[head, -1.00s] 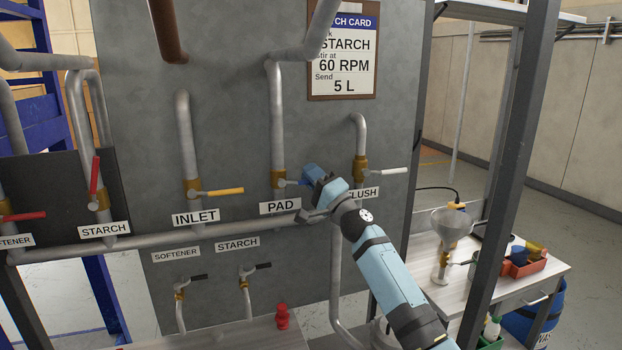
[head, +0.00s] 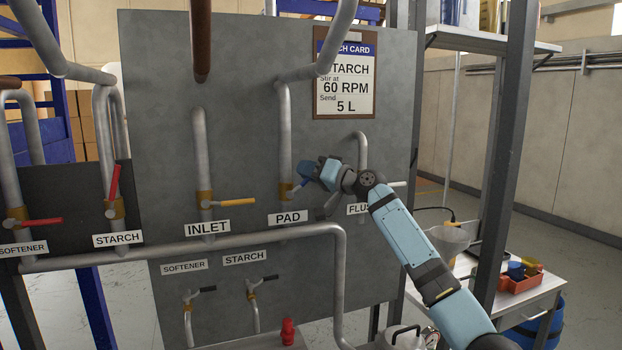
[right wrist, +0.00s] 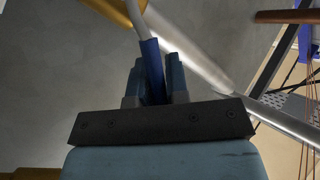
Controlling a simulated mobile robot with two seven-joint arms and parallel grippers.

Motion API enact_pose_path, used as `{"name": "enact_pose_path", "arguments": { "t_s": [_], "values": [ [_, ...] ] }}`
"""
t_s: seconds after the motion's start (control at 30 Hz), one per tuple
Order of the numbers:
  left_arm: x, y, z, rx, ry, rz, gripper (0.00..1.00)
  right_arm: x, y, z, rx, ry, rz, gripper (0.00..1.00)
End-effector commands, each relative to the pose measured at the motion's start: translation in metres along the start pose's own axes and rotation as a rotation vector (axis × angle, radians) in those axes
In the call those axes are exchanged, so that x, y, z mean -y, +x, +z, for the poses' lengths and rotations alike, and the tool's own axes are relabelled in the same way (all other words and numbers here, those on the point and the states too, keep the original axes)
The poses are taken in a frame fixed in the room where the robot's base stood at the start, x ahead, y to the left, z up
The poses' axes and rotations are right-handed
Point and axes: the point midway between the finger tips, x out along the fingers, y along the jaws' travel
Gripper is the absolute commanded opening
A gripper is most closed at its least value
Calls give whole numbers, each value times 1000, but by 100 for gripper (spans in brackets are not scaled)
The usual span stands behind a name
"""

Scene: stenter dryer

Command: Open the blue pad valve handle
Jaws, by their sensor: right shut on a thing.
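The blue pad valve handle (head: 297,187) sticks out to the right of the brass valve on the pipe above the PAD label (head: 288,218). It slants a little upward to the right, and its outer end is hidden by my gripper. My right gripper (head: 310,172) is shut on this handle. In the right wrist view the blue handle (right wrist: 152,66) lies between the two fingers (right wrist: 155,88), with its pale stem running up to the brass valve. My left gripper is not in view.
The yellow INLET handle (head: 236,202) is to the left. The white FLUSH handle (head: 398,184) is just right, partly behind my arm. A horizontal pipe (head: 180,252) runs below the labels. A dark post (head: 505,150) and a bench stand at right.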

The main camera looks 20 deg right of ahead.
Motion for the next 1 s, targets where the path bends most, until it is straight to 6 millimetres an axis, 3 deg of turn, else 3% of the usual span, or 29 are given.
{"name": "enact_pose_path", "arguments": {
  "t_s": [0.5,1.0],
  "values": [
    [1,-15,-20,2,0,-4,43,24,18,1,221,-303,126,0],
    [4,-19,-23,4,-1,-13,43,28,22,5,280,-386,160,0]
  ]
}}
